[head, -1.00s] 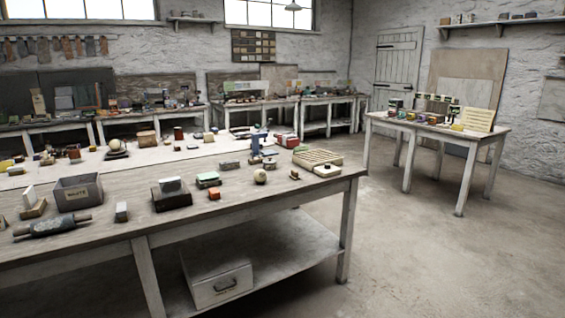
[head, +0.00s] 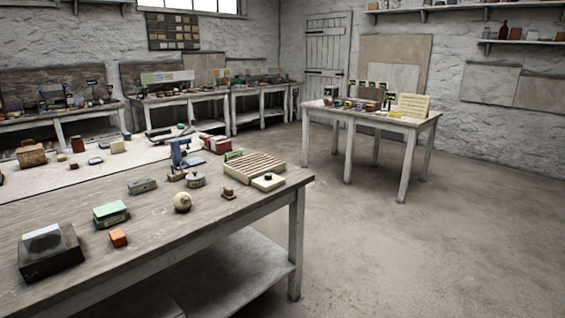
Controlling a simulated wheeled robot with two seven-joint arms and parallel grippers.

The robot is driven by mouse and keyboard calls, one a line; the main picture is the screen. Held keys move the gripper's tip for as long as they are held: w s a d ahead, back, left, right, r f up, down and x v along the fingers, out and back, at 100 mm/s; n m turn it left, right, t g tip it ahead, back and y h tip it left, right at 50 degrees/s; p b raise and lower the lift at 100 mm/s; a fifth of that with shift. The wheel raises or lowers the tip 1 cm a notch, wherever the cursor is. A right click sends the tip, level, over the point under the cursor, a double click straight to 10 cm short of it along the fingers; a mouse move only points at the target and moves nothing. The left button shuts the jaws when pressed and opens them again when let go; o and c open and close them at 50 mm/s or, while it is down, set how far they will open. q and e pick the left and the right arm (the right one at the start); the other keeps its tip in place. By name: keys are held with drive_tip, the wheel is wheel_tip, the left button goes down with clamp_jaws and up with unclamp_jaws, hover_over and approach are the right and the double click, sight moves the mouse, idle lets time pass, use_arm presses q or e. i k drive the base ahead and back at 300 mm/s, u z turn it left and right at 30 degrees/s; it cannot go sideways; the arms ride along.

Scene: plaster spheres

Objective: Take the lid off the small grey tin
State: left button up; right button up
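I cannot tell for sure which thing is the small grey tin. A small round grey thing (head: 195,180) stands on the near workbench (head: 160,215), just behind a pale sphere (head: 182,202); it is too small to tell whether it has a lid. A low grey oblong block or box (head: 142,186) lies to its left. Neither of my grippers is in view.
A slatted wooden rack (head: 252,167) and a pale block with a dark knob (head: 268,182) sit near the bench's right end. A blue stand (head: 179,153) is behind. A smaller table (head: 425,122) stands at right. The floor (head: 400,250) between and in front is open.

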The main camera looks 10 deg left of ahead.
sight(195, 175)
drive_tip(key=z, duration=0.15)
drive_tip(key=i, duration=1.85)
drive_tip(key=u, duration=1.25)
drive_tip(key=i, duration=0.8)
drive_tip(key=u, duration=0.75)
